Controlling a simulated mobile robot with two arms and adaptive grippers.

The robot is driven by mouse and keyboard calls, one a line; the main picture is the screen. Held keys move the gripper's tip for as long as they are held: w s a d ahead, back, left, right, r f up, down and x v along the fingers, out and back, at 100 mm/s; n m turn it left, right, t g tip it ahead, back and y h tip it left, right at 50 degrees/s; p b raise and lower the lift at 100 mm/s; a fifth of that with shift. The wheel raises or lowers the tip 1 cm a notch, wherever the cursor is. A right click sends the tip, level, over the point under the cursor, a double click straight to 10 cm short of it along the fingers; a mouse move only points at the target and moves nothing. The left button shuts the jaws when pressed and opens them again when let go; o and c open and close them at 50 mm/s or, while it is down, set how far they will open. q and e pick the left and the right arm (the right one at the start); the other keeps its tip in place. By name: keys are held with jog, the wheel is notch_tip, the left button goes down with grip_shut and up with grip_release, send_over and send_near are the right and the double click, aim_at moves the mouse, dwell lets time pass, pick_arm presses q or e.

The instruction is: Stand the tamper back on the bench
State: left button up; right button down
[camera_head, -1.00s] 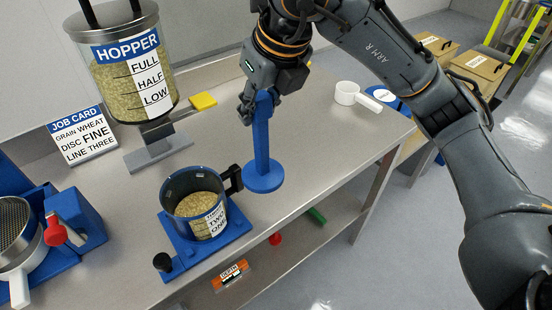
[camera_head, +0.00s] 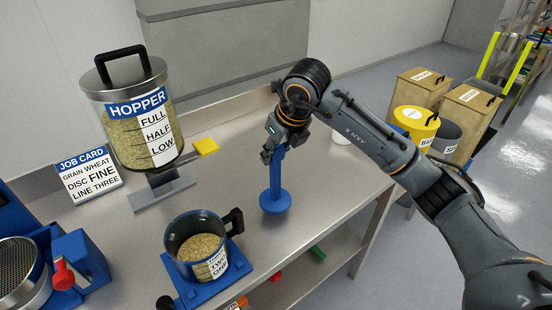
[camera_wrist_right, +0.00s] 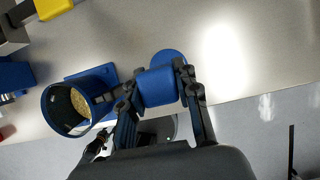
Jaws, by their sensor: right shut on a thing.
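The blue tamper (camera_head: 277,185) is upright, its round base down, over the bench (camera_head: 330,190) to the right of the blue pot. I cannot tell for certain whether the base touches the bench top. My right gripper (camera_head: 271,153) is shut on the top of the tamper's handle. In the right wrist view the fingers (camera_wrist_right: 157,88) close on both sides of the blue handle top (camera_wrist_right: 156,86), and part of the round base (camera_wrist_right: 170,58) shows beyond it.
The blue pot (camera_head: 180,232) of grain, with a black handle, stands just left of the tamper. The bench right of the tamper is clear.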

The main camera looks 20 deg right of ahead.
aim_at(275, 176)
jog(key=shift+w+d+f+p, duration=0.2)
jog(key=shift+w+f+p, duration=0.1)
jog(key=shift+f+p, duration=0.7)
jog(key=shift+f, duration=1)
jog(key=c, duration=1.4)
grip_release()
jog(key=shift+f, duration=0.15)
jog(key=o, duration=0.4)
